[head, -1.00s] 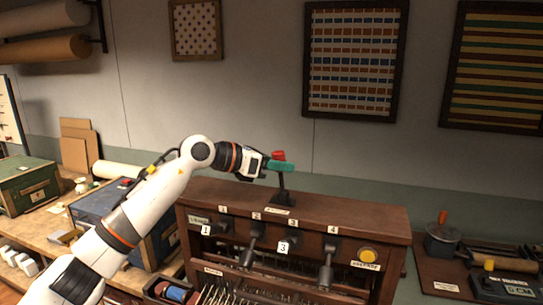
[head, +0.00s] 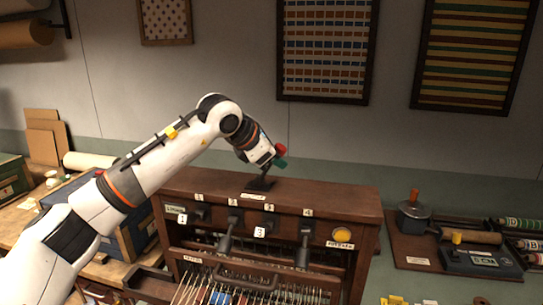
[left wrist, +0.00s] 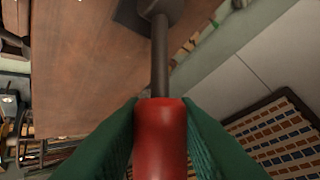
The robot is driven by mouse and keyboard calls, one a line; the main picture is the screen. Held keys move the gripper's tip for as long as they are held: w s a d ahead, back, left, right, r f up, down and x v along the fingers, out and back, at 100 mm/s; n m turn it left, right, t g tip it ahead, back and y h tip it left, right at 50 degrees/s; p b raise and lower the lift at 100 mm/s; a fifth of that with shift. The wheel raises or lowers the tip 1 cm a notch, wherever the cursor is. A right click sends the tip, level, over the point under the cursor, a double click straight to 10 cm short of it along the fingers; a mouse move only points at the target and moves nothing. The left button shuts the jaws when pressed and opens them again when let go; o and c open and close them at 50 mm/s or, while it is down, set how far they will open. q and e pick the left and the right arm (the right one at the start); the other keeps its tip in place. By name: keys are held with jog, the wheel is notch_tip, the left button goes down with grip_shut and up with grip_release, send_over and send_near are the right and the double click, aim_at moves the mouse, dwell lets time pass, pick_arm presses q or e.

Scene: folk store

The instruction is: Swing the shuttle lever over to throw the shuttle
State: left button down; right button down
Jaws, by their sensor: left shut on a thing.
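The shuttle lever stands on top of the brown wooden loom cabinet (head: 330,191). It has a red knob (head: 281,149), a dark rod and a dark base (head: 259,184). In the head view it leans to the right. My left gripper (head: 279,158) has green fingers and is shut on the red knob. In the left wrist view the knob (left wrist: 160,135) sits between both green fingers, and the rod (left wrist: 159,60) runs from it to the base. The hand hides part of the rod in the head view. My right gripper is not in view.
Numbered dark levers (head: 304,245) and a yellow button (head: 342,234) are on the cabinet front. A blue box (head: 118,235) stands on the bench at left. A dark board with a pot (head: 415,217) is at right. Framed textiles (head: 326,50) hang on the wall behind.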

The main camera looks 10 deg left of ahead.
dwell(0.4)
pick_arm(q)
jog(key=c, duration=1.1)
grip_release()
jog(key=shift+s+a+r, duration=0.1)
jog(key=shift+s+r, duration=0.1)
jog(key=b+v, duration=0.4)
jog(key=v, duration=0.7)
jog(key=shift+s+r, duration=0.1)
jog(key=shift+r, duration=0.05)
